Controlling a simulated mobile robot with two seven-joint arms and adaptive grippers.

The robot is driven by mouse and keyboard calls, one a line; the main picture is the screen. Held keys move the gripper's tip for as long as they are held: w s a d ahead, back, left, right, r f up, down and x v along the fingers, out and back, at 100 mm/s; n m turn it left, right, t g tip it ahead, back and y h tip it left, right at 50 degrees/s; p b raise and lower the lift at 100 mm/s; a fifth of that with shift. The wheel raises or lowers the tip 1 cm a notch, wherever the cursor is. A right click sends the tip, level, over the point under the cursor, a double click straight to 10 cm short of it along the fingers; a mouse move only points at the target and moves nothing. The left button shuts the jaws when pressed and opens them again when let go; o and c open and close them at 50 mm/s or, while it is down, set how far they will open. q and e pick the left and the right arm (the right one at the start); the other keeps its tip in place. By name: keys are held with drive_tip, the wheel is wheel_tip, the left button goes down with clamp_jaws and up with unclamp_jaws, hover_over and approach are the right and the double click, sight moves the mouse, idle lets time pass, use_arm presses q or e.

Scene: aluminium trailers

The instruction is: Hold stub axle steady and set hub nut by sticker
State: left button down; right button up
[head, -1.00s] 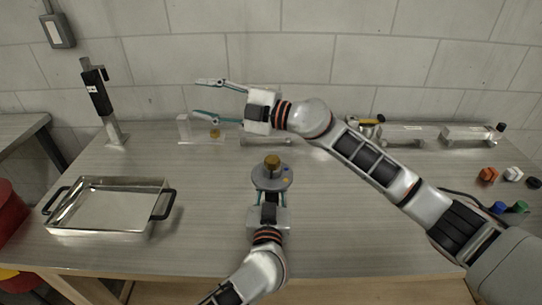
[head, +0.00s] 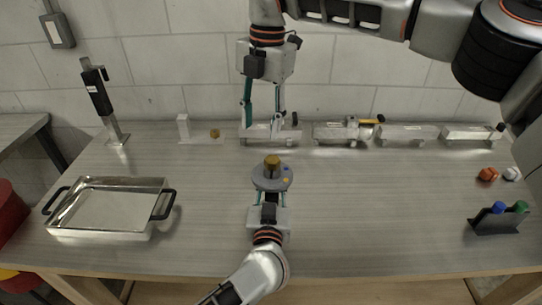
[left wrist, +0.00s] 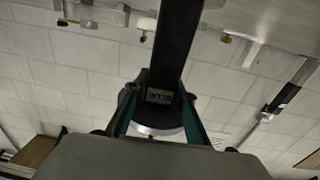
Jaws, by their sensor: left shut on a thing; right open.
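The stub axle with its round grey hub (head: 265,183) stands upright over the middle of the bench. A brass-coloured nut (head: 272,161) sits on its top. A yellow sticker (head: 286,180) and a small blue mark show on the hub. My left gripper (head: 270,196) is shut on the stub axle from the front, below the hub. In the left wrist view, its fingers (left wrist: 158,108) close around a dark part bearing a small label. My right gripper (head: 263,132) is open, pointing down at a small metal trailer block (head: 290,134) at the back; contact cannot be told.
More aluminium blocks (head: 408,134) line the back, one with a yellow-and-black tool (head: 372,120). A brass piece (head: 215,133) sits back left. A metal tray (head: 105,208) and a black post device (head: 97,92) stand left. A dark holder (head: 497,222) with blue and green caps stands right.

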sight(271, 160)
drive_tip(key=shift+m+h, duration=0.4)
drive_tip(key=f, duration=0.3)
drive_tip(key=d+f, duration=0.1)
drive_tip(key=f, duration=0.2)
drive_tip(key=d+f, duration=0.1)
drive_tip(key=f, duration=0.3)
drive_tip(key=shift+f, duration=0.1)
drive_tip(key=c, duration=1.1)
